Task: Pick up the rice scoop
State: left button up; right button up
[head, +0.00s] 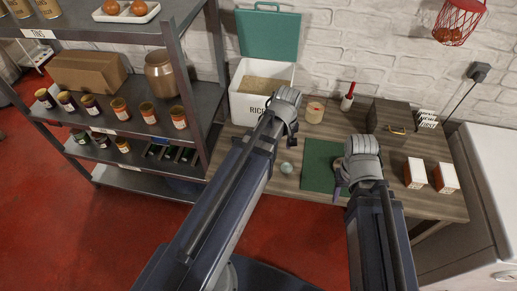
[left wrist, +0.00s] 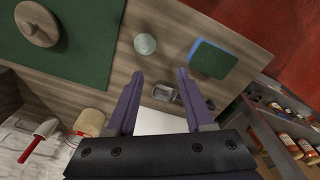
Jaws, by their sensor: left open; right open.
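A small grey scoop-like item (left wrist: 165,92), probably the rice scoop, lies on the wooden table (left wrist: 165,62). In the left wrist view it shows between the fingers of my left gripper (left wrist: 158,74), which is open and empty. I cannot tell how far below the fingers it lies. In the head view my left gripper (head: 291,127) is in front of the white rice bin (head: 249,109), and the item is hidden there. The bin's green lid (head: 268,35) stands open and rice shows inside. My right gripper (head: 341,185) is open over the green mat (head: 318,161).
A pale round object (head: 287,168) and a green-blue sponge (left wrist: 213,58) lie near the left gripper. A shelf rack (head: 185,60) is left.

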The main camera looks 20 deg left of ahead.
pick_arm(q)
jog(key=w+a+f+n+t+b, duration=0.1)
jog(key=w+a+f+n+b, duration=0.15)
jog(key=a+n, duration=0.5)
jog(key=w+a+f+n+t+b, duration=0.1)
jog(key=w+a+f+n+b, duration=0.3)
jog(key=a, duration=0.6)
jog(key=shift+n, duration=0.55)
jog(key=b+x, duration=0.2)
jog(key=x, duration=0.1)
jog(key=s+b+x, duration=0.1)
jog(key=b+x, duration=0.2)
jog(key=shift+s+a+f, duration=0.1)
jog(key=shift+s+f, duration=0.1)
jog(key=shift+f, duration=0.2)
jog(key=shift+r, duration=0.15)
pick_arm(e)
notch_tip(320, 180, down, 13)
pick_arm(q)
jog(key=shift+c, duration=0.2)
pick_arm(e)
jog(key=shift+f, duration=0.1)
pick_arm(q)
grip_shut()
